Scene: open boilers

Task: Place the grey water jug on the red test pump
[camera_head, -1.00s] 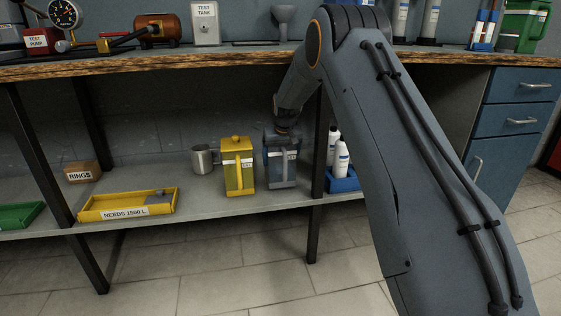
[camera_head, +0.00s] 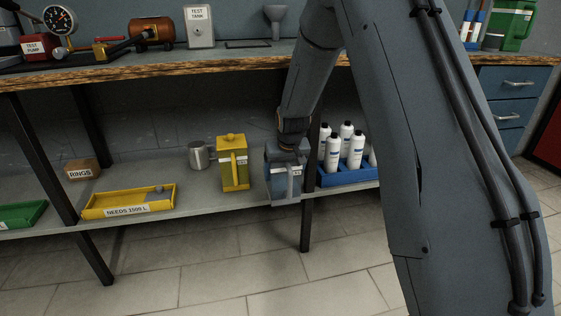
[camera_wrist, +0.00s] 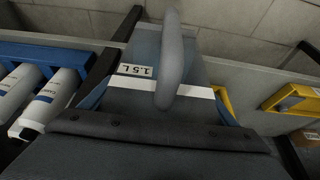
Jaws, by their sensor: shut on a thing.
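The grey water jug (camera_head: 284,182), with a white band and a handle, is at the front of the lower shelf. Its bottom overlaps the shelf's front edge in the head view. My gripper (camera_head: 287,150) is shut on it from above. In the wrist view the jug (camera_wrist: 145,60) shows its handle and a "1.5 L" label beyond the gripper's edge. I cannot tell whether its base touches the shelf. The red test pump (camera_head: 39,46) stands on the bench top at far left, beside a round gauge.
A yellow jug (camera_head: 233,165) stands close left of the grey jug. A dark table leg (camera_head: 307,222) and a blue crate (camera_head: 345,178) of white bottles are close right. The wooden bench top (camera_head: 150,72) overhangs the shelf. Clear floor lies in front.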

